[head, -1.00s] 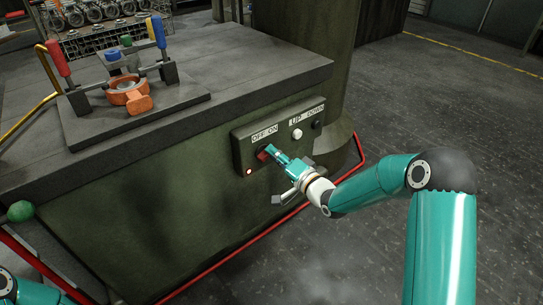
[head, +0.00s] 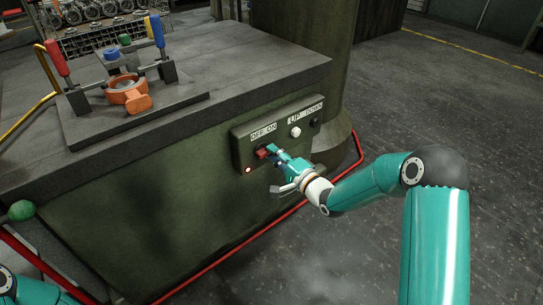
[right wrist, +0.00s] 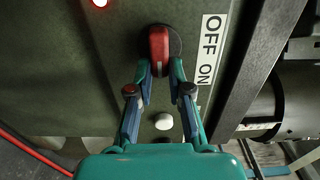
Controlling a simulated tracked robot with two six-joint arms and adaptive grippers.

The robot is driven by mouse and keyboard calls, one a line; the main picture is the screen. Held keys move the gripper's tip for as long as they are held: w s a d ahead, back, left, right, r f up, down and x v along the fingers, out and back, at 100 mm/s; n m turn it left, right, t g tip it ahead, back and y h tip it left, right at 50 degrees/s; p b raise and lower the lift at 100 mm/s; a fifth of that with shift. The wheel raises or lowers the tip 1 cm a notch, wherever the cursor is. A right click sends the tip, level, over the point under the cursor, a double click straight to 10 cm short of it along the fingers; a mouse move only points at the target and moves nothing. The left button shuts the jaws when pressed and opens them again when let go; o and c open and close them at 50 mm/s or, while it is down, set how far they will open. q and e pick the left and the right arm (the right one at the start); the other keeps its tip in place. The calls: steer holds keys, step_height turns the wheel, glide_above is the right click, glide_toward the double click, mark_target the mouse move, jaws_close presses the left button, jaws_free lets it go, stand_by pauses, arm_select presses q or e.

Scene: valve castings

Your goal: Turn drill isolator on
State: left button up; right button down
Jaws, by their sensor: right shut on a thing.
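The drill isolator is a red knob (head: 263,152) on a dark control box (head: 240,150), under the OFF ON label (head: 264,131). My right gripper (head: 272,151) reaches it from the right and is shut on it. In the right wrist view, the red knob (right wrist: 159,45) stands on a dark round base, and my gripper's two fingers (right wrist: 161,75) are on either side of its near end. There the knob's long side runs up and down the picture. My left gripper is out of view.
A white button (head: 295,132) and a black button (head: 316,123) sit right of the knob under UP and DOWN. A clamp fixture (head: 128,95) with an orange casting stands on the table (head: 230,75). A red rail (head: 250,237) runs low around the base.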

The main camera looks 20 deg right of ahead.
steer(key=shift+s+f, duration=0.1)
steer(key=shift+f, duration=0.3)
steer(key=c, duration=1.1)
jaws_free()
steer(key=shift+r, duration=0.2)
steer(key=v, duration=1.2)
